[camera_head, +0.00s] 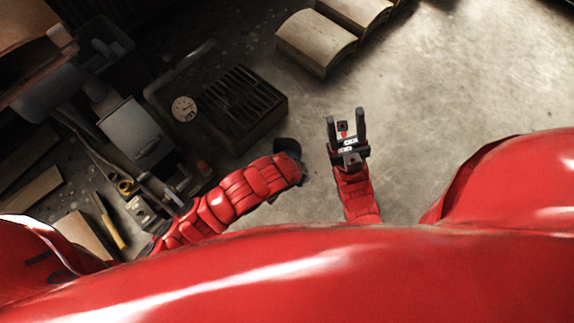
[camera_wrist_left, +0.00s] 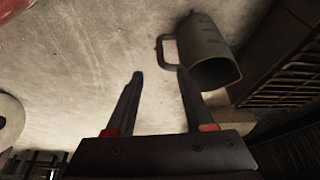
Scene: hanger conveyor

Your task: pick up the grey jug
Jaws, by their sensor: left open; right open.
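The grey jug (camera_wrist_left: 212,52) shows in the left wrist view at upper right, its handle (camera_wrist_left: 161,48) toward the left. My left gripper (camera_wrist_left: 160,73) is open and empty. The handle shows just past its fingertips, between them in the picture, and the right-hand finger overlaps the jug's edge; I cannot tell whether they touch. In the head view my left arm ends at a dark rounded shape (camera_head: 289,147), which may be the gripper or the jug. My right gripper (camera_head: 346,114) is open and empty over the floor.
A dark slatted crate (camera_head: 240,105) lies left of the grippers, with a round dial (camera_head: 184,109) beside it. Beige block-like objects (camera_head: 316,43) lie at the top. Tools and boxes crowd the left. The concrete floor at right is clear.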

